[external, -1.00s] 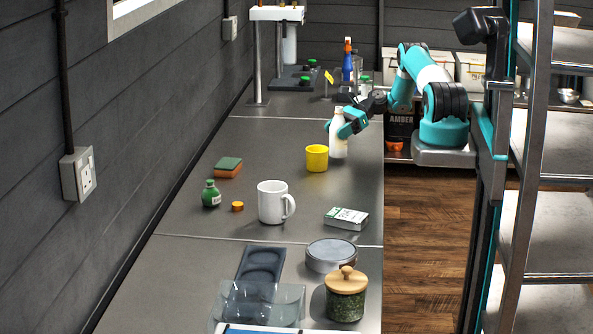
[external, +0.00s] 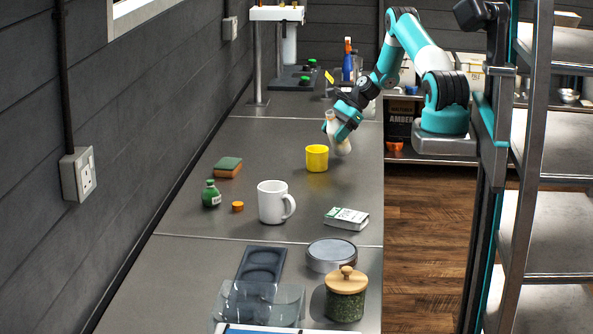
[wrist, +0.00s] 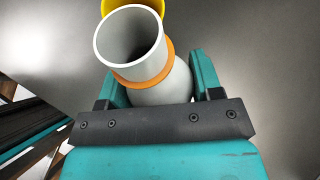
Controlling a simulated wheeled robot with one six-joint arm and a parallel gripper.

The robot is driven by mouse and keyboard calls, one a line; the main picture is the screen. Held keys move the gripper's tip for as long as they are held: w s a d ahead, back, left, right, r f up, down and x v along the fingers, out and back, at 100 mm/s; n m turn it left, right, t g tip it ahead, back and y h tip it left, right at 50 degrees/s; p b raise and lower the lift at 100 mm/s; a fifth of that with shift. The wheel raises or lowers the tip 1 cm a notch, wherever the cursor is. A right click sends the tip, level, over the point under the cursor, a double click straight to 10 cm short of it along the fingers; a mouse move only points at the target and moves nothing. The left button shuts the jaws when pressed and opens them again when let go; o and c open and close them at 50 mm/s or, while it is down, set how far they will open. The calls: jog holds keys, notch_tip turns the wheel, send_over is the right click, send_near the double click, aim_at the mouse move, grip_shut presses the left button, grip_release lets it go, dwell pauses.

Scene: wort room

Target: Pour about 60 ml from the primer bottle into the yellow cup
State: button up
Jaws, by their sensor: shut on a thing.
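The primer bottle, a white bottle (external: 342,144), is held in my gripper (external: 341,122). It is tilted, with its top leaning left above the counter near the yellow cup. In the wrist view my gripper (wrist: 155,80) is shut around the bottle (wrist: 136,66), whose round mouth is open above an orange ring. The yellow cup (external: 317,160) stands upright on the counter just left of the bottle. Part of the cup (wrist: 152,5) shows at the top edge of the wrist view, beyond the bottle's mouth.
A white mug (external: 271,203), a green bottle (external: 210,195), an orange cap (external: 237,207), a sponge (external: 228,168) and a small box (external: 346,218) stand nearer the camera. A blue spray bottle (external: 347,68) stands at the back. The counter around the cup is clear.

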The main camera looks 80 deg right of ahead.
aim_at(333, 146)
jog(key=shift+w+a+f+g+h+b, duration=0.3)
jog(key=shift+a+g+h+b, duration=0.1)
jog(key=shift+g+h, duration=0.45)
jog(key=g+h+b, duration=0.1)
jog(key=f+g+h, duration=0.1)
jog(key=d+f+n+g+h+b, duration=0.1)
jog(key=h, duration=0.1)
jog(key=shift+s+f+b, duration=0.2)
jog(key=shift+s+b, duration=0.15)
jog(key=shift+s, duration=0.05)
jog(key=shift+d+g+h, duration=0.1)
jog(key=shift+g+h, duration=0.15)
jog(key=shift+h, duration=0.5)
jog(key=shift+w+a+r+g+h, duration=0.15)
jog(key=shift+a+r+g+h, duration=0.15)
jog(key=shift+r+g+h, duration=0.35)
jog(key=shift+b, duration=0.3)
jog(key=shift+r+n+g+h+b, duration=0.3)
jog(key=shift+r+g+h+b, duration=0.3)
jog(key=shift+h, duration=0.25)
jog(key=shift+s+d+r, duration=0.1)
jog(key=shift+s+d, duration=0.15)
jog(key=shift+r+g+h, duration=0.3)
jog(key=shift+g+h, duration=0.05)
jog(key=shift+h, duration=0.05)
dwell(0.5)
